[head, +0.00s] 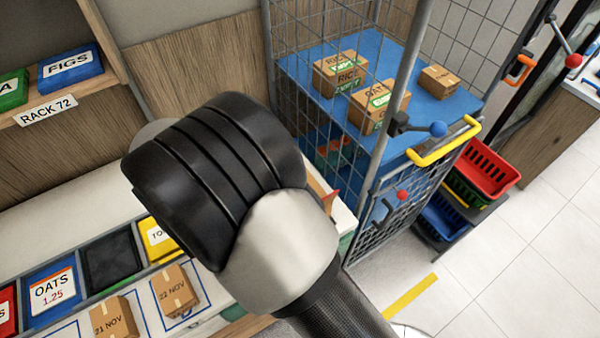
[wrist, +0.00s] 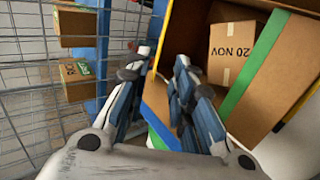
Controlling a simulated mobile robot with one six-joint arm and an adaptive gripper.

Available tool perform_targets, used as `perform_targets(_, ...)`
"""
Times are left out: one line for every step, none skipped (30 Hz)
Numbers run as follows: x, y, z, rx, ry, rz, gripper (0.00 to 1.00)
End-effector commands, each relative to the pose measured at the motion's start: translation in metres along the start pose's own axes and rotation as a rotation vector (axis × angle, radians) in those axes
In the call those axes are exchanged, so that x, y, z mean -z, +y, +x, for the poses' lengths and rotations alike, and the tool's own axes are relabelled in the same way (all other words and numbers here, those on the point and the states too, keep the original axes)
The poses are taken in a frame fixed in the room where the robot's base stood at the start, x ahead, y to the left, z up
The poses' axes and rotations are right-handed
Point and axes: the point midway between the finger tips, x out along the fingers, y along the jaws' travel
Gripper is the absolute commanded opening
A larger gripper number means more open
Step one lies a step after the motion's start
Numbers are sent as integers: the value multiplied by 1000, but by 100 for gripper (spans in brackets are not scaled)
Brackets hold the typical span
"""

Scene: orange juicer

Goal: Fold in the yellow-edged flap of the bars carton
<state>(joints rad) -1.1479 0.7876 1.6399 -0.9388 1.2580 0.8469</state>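In the wrist view, an open carton holds a small brown box marked 20 NOV (wrist: 232,50). A wide cardboard flap with a green band (wrist: 252,70) is at its right. A yellow strip (wrist: 168,38) runs along the carton's upper left side; I cannot tell whether it edges a raised flap. My gripper (wrist: 158,75) is at the carton's left side, fingers apart, with a piece of cardboard with blue showing between and behind them. I cannot tell whether they touch it. In the head view my arm hides the gripper and most of the carton; an orange-brown corner (head: 328,197) shows.
A wire cage (head: 385,150) with a blue shelf (head: 440,105) and several cartons stands close by the carton. Its mesh (wrist: 30,80) fills the wrist view's left. Small dated boxes (head: 172,290) and bins (head: 110,258) line the counter. Red and green baskets (head: 487,170) stand right.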

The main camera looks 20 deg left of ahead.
Motion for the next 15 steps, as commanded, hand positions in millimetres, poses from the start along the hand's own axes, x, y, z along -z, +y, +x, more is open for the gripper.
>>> perform_targets(-1,0,13,0,-3,0,22)
perform_targets(-1,0,20,0,-4,1,22)
perform_targets(-1,0,29,0,-3,0,22)
perform_targets(0,0,35,-1,-3,0,22)
perform_targets(-1,0,42,0,-4,0,22)
perform_targets(-1,0,50,0,-3,0,22)
perform_targets(-1,0,57,0,-3,0,22)
perform_targets(-1,0,63,0,-4,1,22)
perform_targets(0,0,70,0,-2,0,22)
perform_targets(0,0,75,0,-2,0,22)
perform_targets(-1,0,80,0,-3,0,22)
perform_targets(0,0,85,1,-1,0,22)
perform_targets(0,0,89,0,0,0,22)
perform_targets(0,0,93,0,0,0,22)
perform_targets(0,0,96,0,-1,1,22)
